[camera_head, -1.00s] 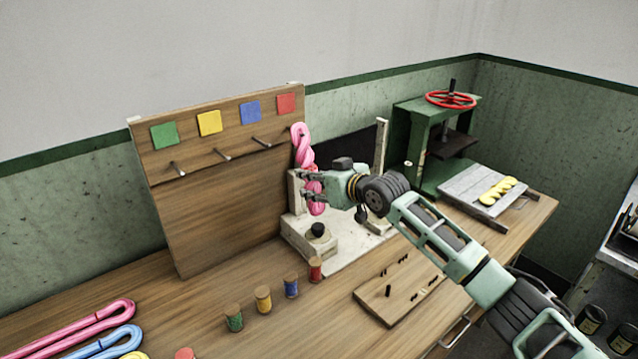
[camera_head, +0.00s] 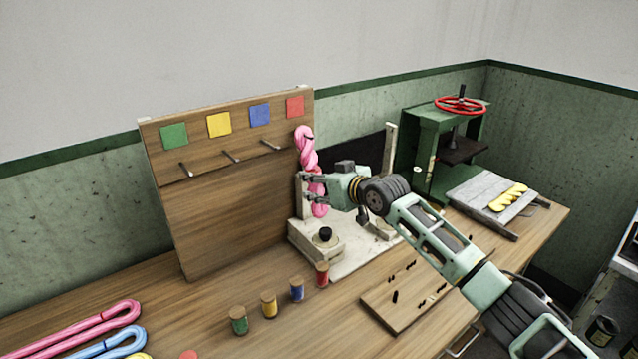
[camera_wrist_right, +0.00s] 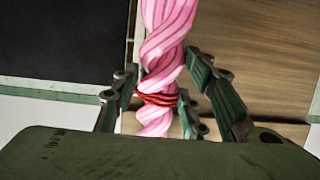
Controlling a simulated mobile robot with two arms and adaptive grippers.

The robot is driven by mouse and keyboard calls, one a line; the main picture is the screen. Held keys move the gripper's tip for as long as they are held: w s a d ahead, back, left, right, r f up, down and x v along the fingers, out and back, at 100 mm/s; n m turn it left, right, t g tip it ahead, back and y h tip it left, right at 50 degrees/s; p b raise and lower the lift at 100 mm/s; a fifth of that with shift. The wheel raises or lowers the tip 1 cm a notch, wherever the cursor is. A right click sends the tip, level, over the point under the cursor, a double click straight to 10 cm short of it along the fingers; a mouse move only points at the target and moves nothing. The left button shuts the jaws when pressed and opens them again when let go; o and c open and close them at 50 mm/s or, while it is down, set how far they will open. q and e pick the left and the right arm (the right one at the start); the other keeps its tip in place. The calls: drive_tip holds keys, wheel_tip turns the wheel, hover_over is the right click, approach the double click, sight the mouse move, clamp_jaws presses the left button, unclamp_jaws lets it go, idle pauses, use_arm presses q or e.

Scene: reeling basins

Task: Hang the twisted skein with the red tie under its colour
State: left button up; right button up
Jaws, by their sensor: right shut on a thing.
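The pink twisted skein (camera_head: 306,158) hangs upright at the right edge of the wooden board (camera_head: 225,215), just below the red square (camera_head: 295,107). My right gripper (camera_head: 314,187) is shut on its lower part. In the right wrist view the skein (camera_wrist_right: 167,45) runs up between the fingers (camera_wrist_right: 168,95), with the red tie (camera_wrist_right: 157,99) around it. Bare pegs show under the green (camera_head: 174,135), yellow (camera_head: 219,124) and blue (camera_head: 260,115) squares. A peg under the red square is not clearly visible; whether the skein's top is around one, I cannot tell. My left gripper is out of view.
A white-based stand (camera_head: 345,255) is below and behind my right gripper. Several coloured spools (camera_head: 269,305) line the bench. A pegged wooden block (camera_head: 400,305), a green press (camera_head: 425,145) and a grey slatted board (camera_head: 475,195) with a yellow skein (camera_head: 508,197) are to the right.

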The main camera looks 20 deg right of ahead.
drive_tip(key=o, duration=1.2)
drive_tip(key=shift+o, duration=0.2)
